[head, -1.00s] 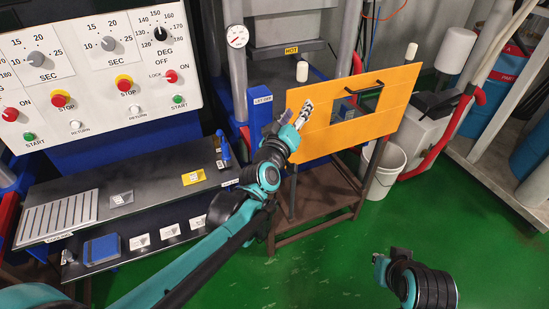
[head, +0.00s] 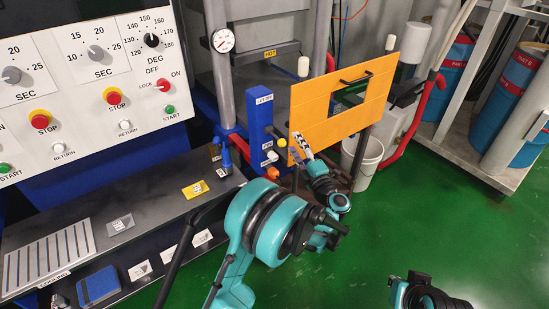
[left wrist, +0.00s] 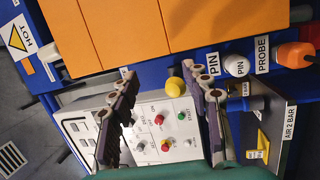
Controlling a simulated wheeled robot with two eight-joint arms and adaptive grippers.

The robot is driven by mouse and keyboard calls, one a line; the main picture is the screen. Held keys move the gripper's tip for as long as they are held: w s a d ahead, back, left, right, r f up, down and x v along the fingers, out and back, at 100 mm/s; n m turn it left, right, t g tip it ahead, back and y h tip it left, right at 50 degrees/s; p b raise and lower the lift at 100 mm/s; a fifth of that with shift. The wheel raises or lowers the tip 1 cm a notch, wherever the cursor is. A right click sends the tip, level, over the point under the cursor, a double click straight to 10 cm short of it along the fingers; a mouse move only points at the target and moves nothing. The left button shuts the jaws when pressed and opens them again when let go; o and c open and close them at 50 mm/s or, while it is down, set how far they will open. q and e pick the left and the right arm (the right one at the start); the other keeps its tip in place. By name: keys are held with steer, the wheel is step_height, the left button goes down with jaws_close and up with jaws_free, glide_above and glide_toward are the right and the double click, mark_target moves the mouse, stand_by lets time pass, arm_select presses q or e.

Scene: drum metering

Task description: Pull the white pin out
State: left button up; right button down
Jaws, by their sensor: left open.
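The white pin (left wrist: 236,66) is a small round white knob on the blue housing in the left wrist view, beside a label reading PIN. It is tiny in the head view (head: 272,156), low on the blue post. My left gripper (left wrist: 163,82) is open and empty. The pin lies just outside its right finger, and a yellow ball knob (left wrist: 174,83) shows between the fingers. In the head view my left gripper (head: 302,146) is in front of the orange panel's lower left corner, right of the post. My right arm (head: 425,293) shows at the bottom edge; its jaws are unclear.
An orange probe handle (left wrist: 295,53) sits beside the pin. The orange panel (head: 365,105) with a black handle stands close behind my left gripper. A dark shelf (head: 150,215) and the control panel (head: 75,75) are at left. Green floor is open at right.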

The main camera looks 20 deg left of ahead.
mark_target(276, 159)
arm_select(q)
step_height(276, 159, down, 10)
steer(key=s+n+g+y, duration=0.1)
steer(key=s+n+g, duration=0.1)
steer(key=n+g, duration=0.1)
steer(key=shift+s+a+f+g+y+b, duration=0.2)
steer(key=shift+a+f+g+y+b, duration=0.1)
steer(key=shift+g+b, duration=0.15)
steer(key=shift+a+r, duration=0.1)
steer(key=x, duration=0.7)
steer(key=shift+p, duration=0.3)
steer(key=shift+x, duration=1)
steer(key=shift+b, duration=0.55)
